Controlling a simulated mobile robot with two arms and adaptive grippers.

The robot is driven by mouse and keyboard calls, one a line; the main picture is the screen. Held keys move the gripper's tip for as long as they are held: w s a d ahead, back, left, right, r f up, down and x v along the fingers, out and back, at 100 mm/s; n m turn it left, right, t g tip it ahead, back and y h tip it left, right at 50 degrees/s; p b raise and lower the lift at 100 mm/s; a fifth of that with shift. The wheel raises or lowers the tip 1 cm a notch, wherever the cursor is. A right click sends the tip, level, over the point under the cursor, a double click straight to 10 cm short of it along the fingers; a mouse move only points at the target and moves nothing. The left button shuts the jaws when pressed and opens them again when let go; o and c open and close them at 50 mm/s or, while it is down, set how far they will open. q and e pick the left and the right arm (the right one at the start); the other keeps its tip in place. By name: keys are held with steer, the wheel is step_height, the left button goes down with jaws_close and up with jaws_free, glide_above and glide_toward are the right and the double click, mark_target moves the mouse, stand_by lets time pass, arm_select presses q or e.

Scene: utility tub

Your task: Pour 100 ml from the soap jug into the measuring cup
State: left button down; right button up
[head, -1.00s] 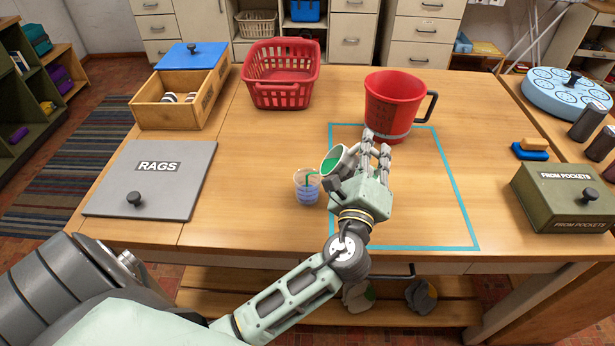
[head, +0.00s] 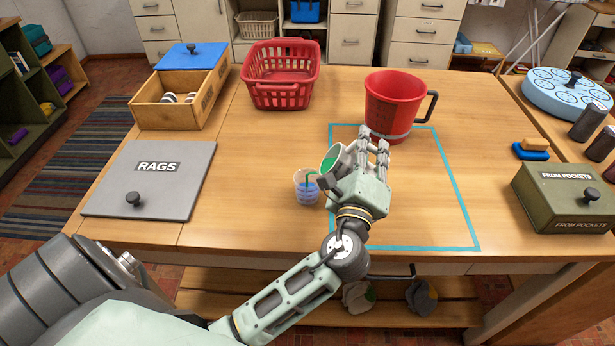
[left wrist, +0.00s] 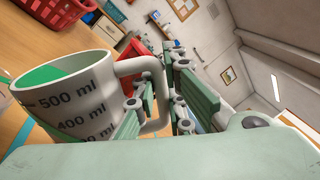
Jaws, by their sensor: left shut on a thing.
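The soap jug (head: 329,165) is white with green liquid inside and is tilted left towards the measuring cup. The left wrist view shows its printed ml marks and handle (left wrist: 154,95). My left gripper (head: 368,152) is shut on the jug's handle, holding it above the table. The measuring cup (head: 307,194) is small and clear with blue marks, and stands upright on the table just below and left of the jug's lip. A thin green stream runs from the lip to the cup. I cannot read the cup's level. My right gripper is not in view.
A red pitcher (head: 392,103) stands behind the jug, at the back of a teal outline (head: 455,190). A red basket (head: 281,85), a wooden box (head: 172,103) and a grey RAGS lid (head: 150,190) are to the left. A green box (head: 565,199) is at right.

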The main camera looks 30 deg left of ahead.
mark_target(388, 162)
arm_select(q)
steer(key=shift+s+a+r+n, duration=0.15)
steer(key=shift+a+r+n, duration=0.15)
steer(key=shift+r+n, duration=0.2)
stand_by(0.9)
steer(key=d+f+m+p, duration=0.1)
steer(key=m, duration=0.1)
steer(key=w+d+f+m+p, duration=0.1)
steer(key=d+f+m+p, duration=0.1)
steer(key=m, duration=0.1)
steer(key=shift+w+d+f+m+h+p, duration=0.2)
steer(key=shift+w+m+h+p, duration=0.1)
steer(key=shift+w+h+p, duration=0.1)
steer(key=shift+f+b, duration=0.2)
steer(key=shift+b, duration=0.15)
steer(key=shift+w+d+f+m+p, duration=0.1)
steer(key=shift+w+d+m+p, duration=0.15)
steer(key=shift+d+m+p, duration=0.45)
steer(key=w+d+f+m+g+h+p, duration=0.1)
steer(key=w+d+f+m+p, duration=0.1)
steer(key=d+f+m+p, duration=0.2)
steer(key=shift+w+d+f+m+g, duration=0.25)
steer(key=shift+d+f+m, duration=0.35)
steer(key=shift+m, duration=0.6)
steer(key=shift+s+a, duration=0.1)
steer(key=shift+a, duration=0.05)
